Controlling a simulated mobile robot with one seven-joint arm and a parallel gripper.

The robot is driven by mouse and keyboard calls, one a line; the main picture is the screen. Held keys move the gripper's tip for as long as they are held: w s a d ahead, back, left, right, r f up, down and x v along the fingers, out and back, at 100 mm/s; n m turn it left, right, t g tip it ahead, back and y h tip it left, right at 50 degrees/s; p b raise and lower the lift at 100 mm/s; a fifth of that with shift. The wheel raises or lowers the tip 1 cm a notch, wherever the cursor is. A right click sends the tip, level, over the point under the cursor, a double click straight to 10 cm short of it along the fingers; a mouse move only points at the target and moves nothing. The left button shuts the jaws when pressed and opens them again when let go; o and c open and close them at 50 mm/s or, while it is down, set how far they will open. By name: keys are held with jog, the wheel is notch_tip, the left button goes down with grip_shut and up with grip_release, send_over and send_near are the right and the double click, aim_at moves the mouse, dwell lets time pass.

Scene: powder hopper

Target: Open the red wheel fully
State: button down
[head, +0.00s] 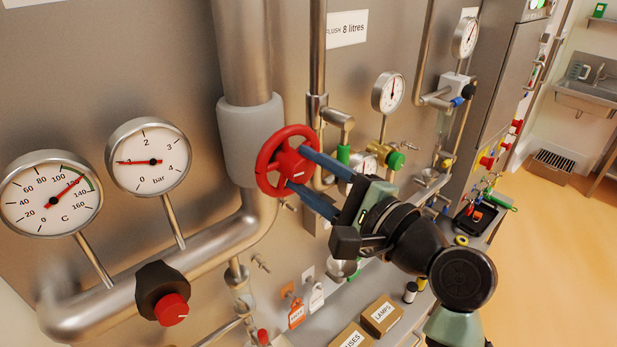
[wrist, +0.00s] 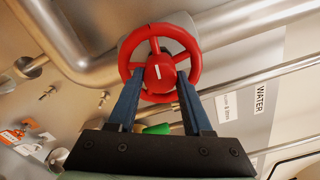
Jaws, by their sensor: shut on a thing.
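The red wheel (head: 288,163) is mounted on a thick grey valve body on the steel pipe. It also shows in the wrist view (wrist: 159,71), with a white mark on its hub. My gripper (head: 300,170) reaches it from the right with two blue fingers. In the wrist view the fingertips (wrist: 159,82) lie on either side of the hub, over the lower part of the wheel, and are shut on it. The fingertips hide parts of the rim and spokes.
Two gauges (head: 148,156) stand left of the wheel. A black knob with a red face (head: 165,292) sits on the lower pipe. A green-handled brass valve (head: 384,157) is close to my arm. Open floor (head: 560,230) is at right.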

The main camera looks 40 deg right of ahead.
jog(key=n+b, duration=0.2)
jog(key=n, duration=0.2)
jog(key=shift+f+n, duration=0.1)
jog(key=shift+n, duration=0.2)
jog(key=n+b, duration=0.3)
jog(key=n, duration=0.2)
jog(key=shift+n, duration=0.3)
jog(key=n+b, duration=0.4)
jog(key=n, duration=0.1)
jog(key=n+b, duration=0.2)
jog(key=n, duration=0.2)
jog(key=shift+a+r, duration=0.1)
jog(key=shift+r, duration=0.1)
jog(key=shift+n+b, duration=0.3)
jog(key=shift+n, duration=0.1)
jog(key=c, duration=0.6)
grip_release()
jog(key=shift+r, duration=0.1)
